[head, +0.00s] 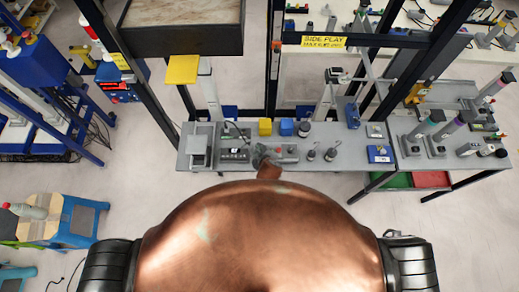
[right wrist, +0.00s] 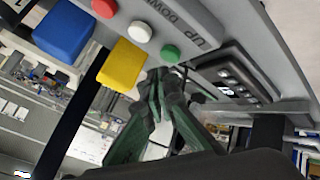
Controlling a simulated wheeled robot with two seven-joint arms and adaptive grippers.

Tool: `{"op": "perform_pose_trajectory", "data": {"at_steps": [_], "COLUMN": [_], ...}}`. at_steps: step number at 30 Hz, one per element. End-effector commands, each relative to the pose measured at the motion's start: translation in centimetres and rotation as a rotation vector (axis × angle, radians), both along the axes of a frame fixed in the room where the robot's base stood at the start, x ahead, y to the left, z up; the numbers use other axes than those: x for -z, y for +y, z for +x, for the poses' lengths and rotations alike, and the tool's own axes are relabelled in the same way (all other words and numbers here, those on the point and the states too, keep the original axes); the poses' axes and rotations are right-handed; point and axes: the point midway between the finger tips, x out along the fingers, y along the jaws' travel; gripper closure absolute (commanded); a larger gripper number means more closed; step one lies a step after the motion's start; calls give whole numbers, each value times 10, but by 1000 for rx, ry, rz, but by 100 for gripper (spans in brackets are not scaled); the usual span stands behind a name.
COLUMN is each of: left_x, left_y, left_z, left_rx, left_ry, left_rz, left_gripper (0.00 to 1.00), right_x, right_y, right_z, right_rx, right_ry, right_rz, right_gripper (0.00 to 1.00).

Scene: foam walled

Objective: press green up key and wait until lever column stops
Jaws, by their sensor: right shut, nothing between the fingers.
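The green up key (right wrist: 170,53) shows in the right wrist view on a grey control box (right wrist: 190,25) lettered UP and DOWN, beside a white key (right wrist: 139,31) and a red key (right wrist: 104,8). My right gripper (right wrist: 163,76) is shut and empty, its tips close to the green key's lower edge. I cannot tell whether they touch it. In the head view my right gripper (head: 262,158) is over the bench at the button box (head: 288,153). Upright columns stand behind the bench, one at the left (head: 211,97); which is the lever column is unclear. My left gripper is out of view.
A yellow block (right wrist: 122,66) and a blue block (right wrist: 65,30) sit close to the keys. The grey bench (head: 345,157) also carries small instruments and a box at its left end (head: 199,150). Black frame posts rise behind it.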

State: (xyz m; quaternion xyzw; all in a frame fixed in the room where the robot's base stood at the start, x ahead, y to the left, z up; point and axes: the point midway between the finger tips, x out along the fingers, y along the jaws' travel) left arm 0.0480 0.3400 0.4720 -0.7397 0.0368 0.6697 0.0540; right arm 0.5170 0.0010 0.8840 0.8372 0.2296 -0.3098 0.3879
Motion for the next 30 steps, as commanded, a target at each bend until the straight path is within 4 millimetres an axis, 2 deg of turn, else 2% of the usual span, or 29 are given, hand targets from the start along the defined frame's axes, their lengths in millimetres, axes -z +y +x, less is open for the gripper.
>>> {"op": "perform_pose_trajectory", "data": {"at_steps": [9, 30], "left_x": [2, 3], "left_y": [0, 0], "left_z": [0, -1], "left_rx": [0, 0], "left_ry": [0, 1], "left_rz": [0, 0], "left_gripper": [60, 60], "right_x": [9, 12], "right_y": [0, 0], "right_z": [0, 0], "right_rx": [0, 0], "right_ry": [0, 0], "right_rz": [0, 0], "right_gripper": [100, 100]}}
